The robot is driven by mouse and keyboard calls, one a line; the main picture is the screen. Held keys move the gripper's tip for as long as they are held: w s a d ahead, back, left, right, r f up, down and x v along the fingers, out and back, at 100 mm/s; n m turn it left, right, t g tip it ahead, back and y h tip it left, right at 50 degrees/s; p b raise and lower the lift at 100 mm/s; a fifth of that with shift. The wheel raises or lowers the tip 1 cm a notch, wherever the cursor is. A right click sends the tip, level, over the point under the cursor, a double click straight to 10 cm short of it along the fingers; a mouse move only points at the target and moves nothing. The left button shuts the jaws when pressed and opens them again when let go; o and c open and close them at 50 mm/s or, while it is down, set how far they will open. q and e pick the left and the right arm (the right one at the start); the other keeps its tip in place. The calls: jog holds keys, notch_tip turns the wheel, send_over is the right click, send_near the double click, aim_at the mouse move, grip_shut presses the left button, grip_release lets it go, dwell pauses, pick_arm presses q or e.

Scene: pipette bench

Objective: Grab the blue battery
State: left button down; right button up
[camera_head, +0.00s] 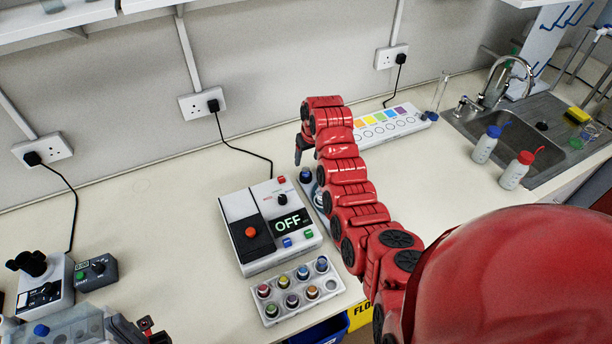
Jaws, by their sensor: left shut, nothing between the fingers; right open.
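A pale tray (333,289) on the bench holds several small cylinders with coloured tops. One with a blue top (321,264) stands upright in its back right slot and is the likeliest blue battery, though I cannot be sure. My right gripper (302,152) is open and empty, well behind the tray, at the end of the red arm. A dark blue-topped item (305,175) stands just below it, partly hidden by the arm. My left gripper (152,332) shows only partly at the bottom left edge. It is shut and empty, away from the tray.
A white device reading OFF (288,222) stands behind the tray. A colour-marked white rack (392,127) lies behind the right arm. Blue-capped (484,148) and red-capped bottles (514,173) stand beside the sink (500,120). Small instruments (45,284) stand at left. The bench's left middle is clear.

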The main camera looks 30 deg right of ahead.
aim_at(306, 169)
jog(key=shift+x, duration=0.8)
jog(key=x, duration=0.1)
jog(key=b+x, duration=0.1)
jog(key=x, duration=0.2)
jog(key=shift+s+f, duration=0.15)
jog(key=shift+s, duration=0.2)
jog(key=shift+w+f, duration=0.15)
jog(key=shift+w, duration=0.15)
jog(key=shift+s, duration=0.1)
grip_shut()
